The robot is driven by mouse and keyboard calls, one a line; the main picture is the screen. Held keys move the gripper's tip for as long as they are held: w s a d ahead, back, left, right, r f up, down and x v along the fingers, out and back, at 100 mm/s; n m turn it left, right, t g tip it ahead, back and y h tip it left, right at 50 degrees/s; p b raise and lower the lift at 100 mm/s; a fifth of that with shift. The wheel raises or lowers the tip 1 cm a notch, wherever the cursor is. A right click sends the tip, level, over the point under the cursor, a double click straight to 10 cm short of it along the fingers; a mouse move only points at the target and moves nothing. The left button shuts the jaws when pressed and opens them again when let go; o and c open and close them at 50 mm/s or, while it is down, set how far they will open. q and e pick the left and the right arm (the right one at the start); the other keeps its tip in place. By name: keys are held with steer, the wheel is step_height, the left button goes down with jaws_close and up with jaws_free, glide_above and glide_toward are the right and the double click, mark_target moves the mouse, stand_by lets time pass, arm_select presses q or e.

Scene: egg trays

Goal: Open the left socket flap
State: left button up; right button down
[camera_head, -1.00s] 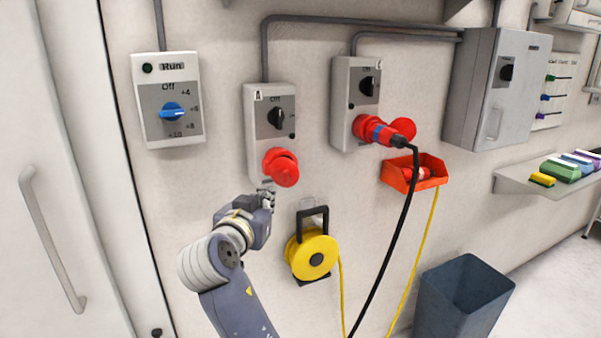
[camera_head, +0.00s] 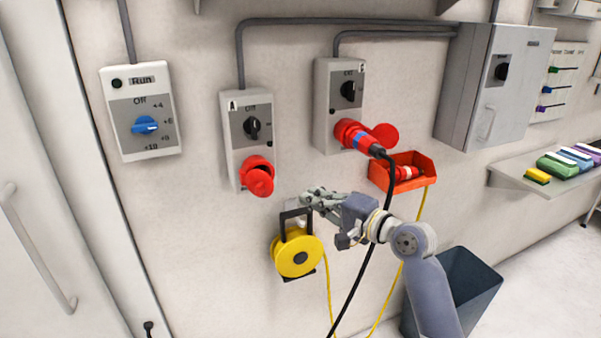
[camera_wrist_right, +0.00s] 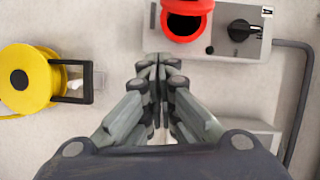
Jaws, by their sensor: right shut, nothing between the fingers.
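The left socket (camera_head: 240,125), marked A, is a grey box on the wall with a black switch above a red socket with a round red flap (camera_head: 262,184). In the right wrist view a red ring (camera_wrist_right: 178,38) around a dark opening shows at the top edge; I cannot tell how far the flap stands open. My right gripper (camera_head: 308,200) is shut and empty, below and to the right of the flap, apart from it, in front of the reel's handle. In the right wrist view its fingers (camera_wrist_right: 158,62) are together. My left gripper is not in view.
The right socket (camera_head: 335,85) holds a red plug (camera_head: 366,142) with a hanging black cable. A red bin (camera_head: 420,165) is beside it. A yellow cable reel (camera_head: 298,252) hangs below the sockets. A blue bucket (camera_head: 480,285) is at lower right.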

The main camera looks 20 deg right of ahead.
mark_target(256, 187)
steer(key=w+a+r+y+p, duration=0.1)
steer(key=w+a+r+p, duration=0.1)
steer(key=w+a+p, duration=0.2)
steer(key=shift+w+a+r+m+t+p, duration=0.25)
steer(key=shift+w+a+m+t+p, duration=0.15)
steer(key=shift+a, duration=0.4)
stand_by(0.4)
